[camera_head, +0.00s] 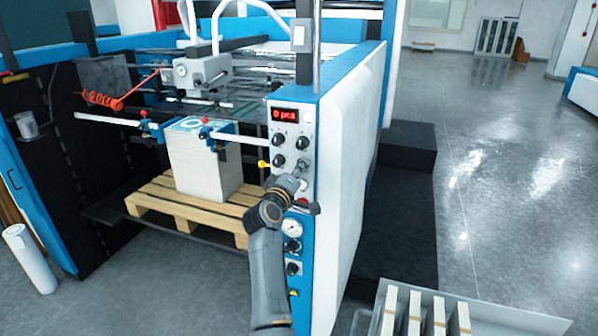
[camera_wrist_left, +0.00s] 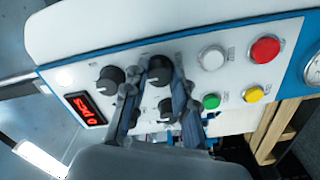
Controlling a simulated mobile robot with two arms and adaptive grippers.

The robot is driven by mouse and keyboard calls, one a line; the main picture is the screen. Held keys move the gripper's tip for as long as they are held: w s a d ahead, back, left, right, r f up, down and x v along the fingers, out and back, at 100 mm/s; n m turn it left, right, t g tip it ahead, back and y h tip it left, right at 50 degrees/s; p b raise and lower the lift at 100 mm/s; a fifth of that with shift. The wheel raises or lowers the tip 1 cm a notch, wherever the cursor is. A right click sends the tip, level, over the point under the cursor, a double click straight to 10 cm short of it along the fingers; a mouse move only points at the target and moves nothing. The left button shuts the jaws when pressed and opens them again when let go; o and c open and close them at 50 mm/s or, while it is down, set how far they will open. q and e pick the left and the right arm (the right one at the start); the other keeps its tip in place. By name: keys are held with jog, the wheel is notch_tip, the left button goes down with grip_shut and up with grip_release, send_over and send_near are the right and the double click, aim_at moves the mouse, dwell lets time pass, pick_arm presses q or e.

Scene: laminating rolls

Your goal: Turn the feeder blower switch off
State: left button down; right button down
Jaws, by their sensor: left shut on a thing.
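The control panel on the blue and white machine carries several black rotary switches. My left gripper (camera_head: 300,168) is at the lower right switch of the group below the red display. In the left wrist view the two fingers of my left gripper (camera_wrist_left: 157,92) are on either side of that black rotary switch (camera_wrist_left: 160,66), shut on it. Another switch (camera_wrist_left: 110,78) is beside it, and a further one (camera_wrist_left: 165,108) shows partly between the fingers. The labels are too small to read, so I cannot tell which is the feeder blower. My right gripper is not in view.
The red display (camera_head: 285,115) is above the switches. A white button (camera_wrist_left: 212,58), a red button (camera_wrist_left: 265,49), a green button (camera_wrist_left: 211,101) and a yellow button (camera_wrist_left: 253,94) are close by. A paper stack (camera_head: 205,170) stands on a wooden pallet (camera_head: 160,205). Open floor lies at the right.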

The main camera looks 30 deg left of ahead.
pick_arm(q)
jog(key=c, duration=1.1)
grip_release()
jog(key=shift+o, duration=0.2)
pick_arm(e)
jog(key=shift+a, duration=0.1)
